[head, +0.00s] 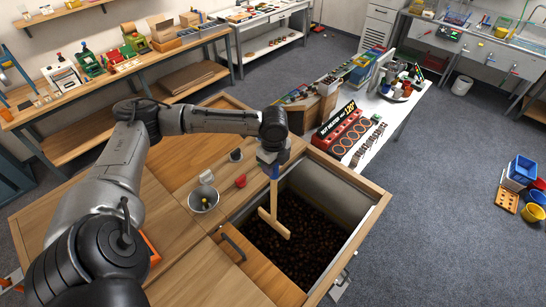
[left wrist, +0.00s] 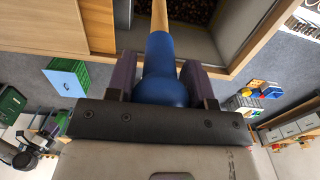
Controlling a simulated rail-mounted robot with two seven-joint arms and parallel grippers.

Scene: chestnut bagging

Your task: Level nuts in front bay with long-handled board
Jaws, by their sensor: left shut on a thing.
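The long-handled board (head: 274,222) is a pale wooden T-shape with a blue grip. My left gripper (head: 271,160) is shut on the blue grip, which also shows between the fingers in the left wrist view (left wrist: 165,85). The handle hangs down, slightly tilted, into the front bay (head: 372,213), an open wooden-rimmed bin with grey inner walls. The board's crosspiece is over the dark brown nuts (head: 305,240) that cover the bay's floor. I cannot tell whether it touches them. My right gripper is not in view.
A steel bowl (head: 203,198), a red scoop-like item (head: 240,181) and small cups stand on the wooden top left of the bay. A wooden lid with a dark handle (head: 233,246) borders the bay. A red rack (head: 341,130) stands on the white table behind.

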